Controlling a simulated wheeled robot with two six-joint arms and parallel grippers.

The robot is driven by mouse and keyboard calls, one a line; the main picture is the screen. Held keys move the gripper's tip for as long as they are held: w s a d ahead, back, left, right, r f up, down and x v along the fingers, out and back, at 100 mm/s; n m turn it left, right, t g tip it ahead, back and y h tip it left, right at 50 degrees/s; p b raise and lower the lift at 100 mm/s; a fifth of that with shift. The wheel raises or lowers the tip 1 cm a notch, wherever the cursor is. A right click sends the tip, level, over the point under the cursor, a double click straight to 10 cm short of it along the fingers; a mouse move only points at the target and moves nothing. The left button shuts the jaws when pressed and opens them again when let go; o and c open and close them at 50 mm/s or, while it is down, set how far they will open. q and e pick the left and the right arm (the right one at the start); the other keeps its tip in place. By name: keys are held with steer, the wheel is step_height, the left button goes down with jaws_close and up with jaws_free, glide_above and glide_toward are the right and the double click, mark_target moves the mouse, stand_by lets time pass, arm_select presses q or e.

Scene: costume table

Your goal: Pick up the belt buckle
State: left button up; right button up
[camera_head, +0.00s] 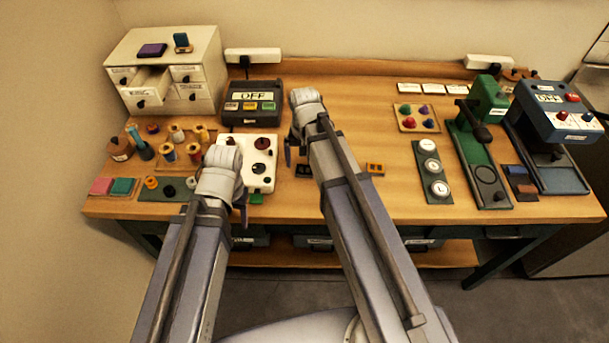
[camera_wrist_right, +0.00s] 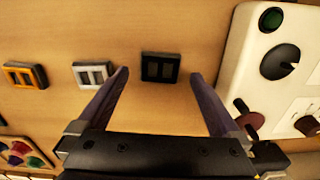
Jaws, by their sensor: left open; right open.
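Three small rectangular buckles lie in a row on the wooden table in the right wrist view: a gold one (camera_wrist_right: 25,75), a silver one (camera_wrist_right: 92,74) and a black one (camera_wrist_right: 161,67). The gold buckle (camera_head: 376,169) and the black buckle (camera_head: 303,171) also show in the head view; my right arm hides the silver one there. My right gripper (camera_wrist_right: 160,76) is open, with the black buckle lined up between its fingertips and not gripped. Its fingers (camera_head: 297,150) point down over the table in the head view. My left gripper (camera_head: 242,204) is open and empty near the front edge.
A white panel with knobs (camera_head: 258,157) stands left of the black buckle; its side is close to one right finger in the wrist view (camera_wrist_right: 250,45). Spools (camera_head: 168,152) crowd the left. A green strip with white dials (camera_head: 431,169) lies right of the gold buckle.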

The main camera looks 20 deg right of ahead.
step_height(320, 180, down, 2)
steer(key=shift+f+b, duration=0.15)
steer(key=shift+b, duration=0.5)
steer(key=c, duration=1.4)
